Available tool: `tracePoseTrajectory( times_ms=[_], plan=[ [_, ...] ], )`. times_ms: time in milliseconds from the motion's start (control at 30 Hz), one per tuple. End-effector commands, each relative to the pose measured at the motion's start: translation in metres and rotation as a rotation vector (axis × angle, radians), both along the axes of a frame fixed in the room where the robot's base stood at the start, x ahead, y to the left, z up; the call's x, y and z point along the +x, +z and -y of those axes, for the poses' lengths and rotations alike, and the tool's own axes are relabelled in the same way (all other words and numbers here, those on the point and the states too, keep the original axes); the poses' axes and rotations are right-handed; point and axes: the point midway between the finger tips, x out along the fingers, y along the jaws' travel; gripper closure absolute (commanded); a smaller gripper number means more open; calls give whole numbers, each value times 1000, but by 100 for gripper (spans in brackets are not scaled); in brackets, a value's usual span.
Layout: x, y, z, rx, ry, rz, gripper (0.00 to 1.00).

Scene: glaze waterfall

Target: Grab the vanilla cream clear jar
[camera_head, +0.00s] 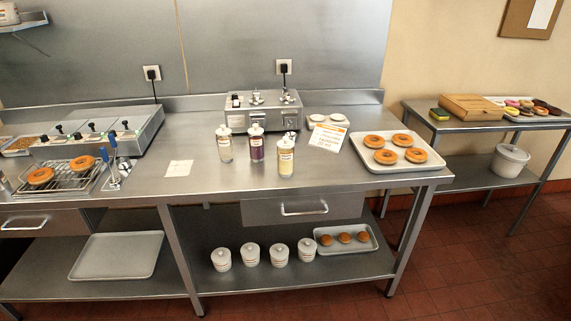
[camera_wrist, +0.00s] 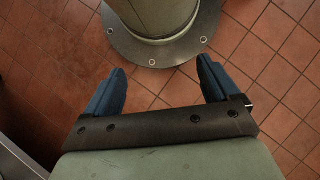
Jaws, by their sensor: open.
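Three clear jars with pale lids and labels stand upright on the steel table. The left jar (camera_head: 224,144) holds pale cream-coloured filling, the middle jar (camera_head: 256,142) purple, and the right jar (camera_head: 286,155) light yellow. The labels are too small to read, so I cannot tell for sure whether the left or right one is vanilla cream. My gripper (camera_wrist: 160,68) shows in the wrist view with its two blue fingers wide apart and nothing between them. It is over the tiled floor, away from the jars, and does not show in the head view.
A steel machine (camera_head: 264,110) stands behind the jars. A sign (camera_head: 328,137) and a doughnut tray (camera_head: 372,164) are to their right. A paper card (camera_head: 178,168) lies to their left, with a wire rack (camera_head: 62,185) of doughnuts further left. The table in front of the jars is clear.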

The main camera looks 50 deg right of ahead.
Motion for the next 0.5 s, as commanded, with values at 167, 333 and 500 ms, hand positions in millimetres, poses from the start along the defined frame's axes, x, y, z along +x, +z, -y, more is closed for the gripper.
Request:
tracePoseTrajectory(
  times_ms=[167, 333, 500],
  plan=[
    [54, 13, 6, 13, -27, 54, 11],
    [105, 33, 14, 25, -52, 107, 11],
    [155, 58, 24, 38, -74, 159, 11]
  ],
)
